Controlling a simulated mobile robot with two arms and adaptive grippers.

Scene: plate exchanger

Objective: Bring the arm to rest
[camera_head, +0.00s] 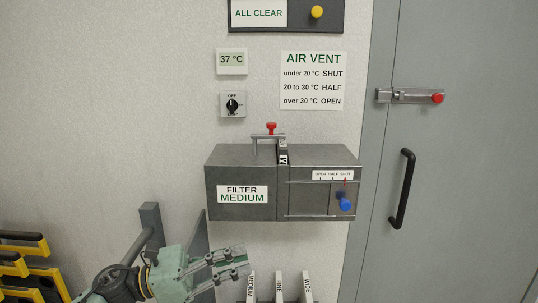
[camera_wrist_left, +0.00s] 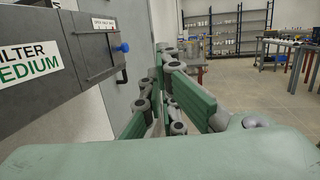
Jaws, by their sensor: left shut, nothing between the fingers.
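My left gripper (camera_head: 240,262) is at the bottom of the head view, below the grey filter box and apart from it. Its fingers are together with nothing between them. The green finger pads of the left gripper (camera_wrist_left: 170,110) also show in the left wrist view. The filter box (camera_head: 240,158) is on the wall, labelled FILTER MEDIUM. A blue knob (camera_head: 345,204) sits on its vent slide, under the OPEN HALF SHUT scale, with the red mark near SHUT. My right gripper is not in view.
Several upright labelled filter plates (camera_head: 279,286) stand just right of the gripper. A grey post (camera_head: 152,226) and yellow-black racks (camera_head: 40,273) are at left. A grey door (camera_head: 455,190) with a black handle (camera_head: 401,189) is at right. The wall at left is bare.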

